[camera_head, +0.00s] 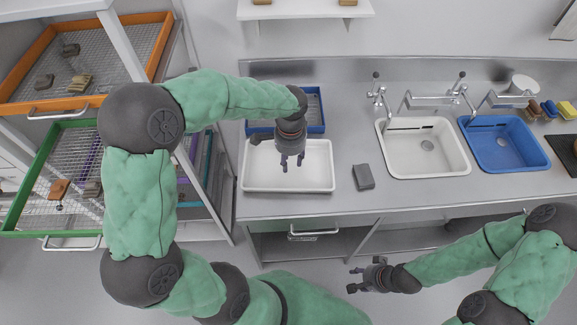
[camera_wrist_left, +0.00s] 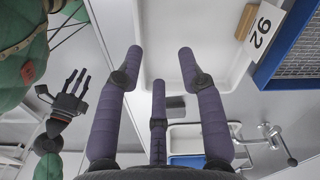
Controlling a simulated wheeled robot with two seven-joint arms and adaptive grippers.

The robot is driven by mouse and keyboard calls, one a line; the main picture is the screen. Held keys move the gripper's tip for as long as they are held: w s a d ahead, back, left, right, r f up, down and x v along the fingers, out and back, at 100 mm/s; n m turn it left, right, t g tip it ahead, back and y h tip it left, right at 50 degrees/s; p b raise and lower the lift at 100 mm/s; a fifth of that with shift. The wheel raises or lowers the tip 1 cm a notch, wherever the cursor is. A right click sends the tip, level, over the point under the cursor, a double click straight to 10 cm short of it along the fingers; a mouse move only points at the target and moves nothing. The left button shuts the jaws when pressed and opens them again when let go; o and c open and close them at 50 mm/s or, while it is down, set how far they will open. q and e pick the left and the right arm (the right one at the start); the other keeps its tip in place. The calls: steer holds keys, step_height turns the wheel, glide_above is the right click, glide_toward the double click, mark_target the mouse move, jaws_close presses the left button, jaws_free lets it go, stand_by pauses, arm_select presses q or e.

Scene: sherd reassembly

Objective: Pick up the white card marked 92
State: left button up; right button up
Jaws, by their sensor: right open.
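The white card marked 92 (camera_wrist_left: 262,30) shows in the left wrist view at the upper right. It stands beside a tan block (camera_wrist_left: 245,21), between the white tray (camera_wrist_left: 222,75) and the blue-rimmed mesh tray (camera_wrist_left: 283,45). In the head view I cannot make out the card; my left arm and gripper cover part of that area. My left gripper (camera_head: 291,163) is above the white tray (camera_head: 262,186), with its fingers spread and empty, apart from the card. My right gripper (camera_head: 352,278) is open and empty in front of the counter; it also shows in the left wrist view (camera_wrist_left: 62,84).
A grey block (camera_head: 363,177) lies on the counter right of the white tray. Beyond it are a white sink (camera_head: 458,172) and a blue basin (camera_head: 508,168) with taps. A rack with an orange-framed drawer (camera_head: 65,107) and a green-framed drawer (camera_head: 38,160) stands left.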

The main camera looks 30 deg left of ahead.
arm_select(q)
steer(key=s+m, duration=0.3)
steer(key=m, duration=0.2)
steer(key=b, duration=0.1)
glide_above(288, 189)
steer(key=shift+m, duration=0.3)
step_height(288, 189, down, 6)
steer(key=shift+w+r, duration=0.15)
steer(key=shift+r, duration=0.05)
step_height(288, 189, down, 5)
steer(key=shift+f+b, duration=0.1)
steer(key=shift+b, duration=0.85)
steer(key=shift+s, duration=0.2)
jaws_close()
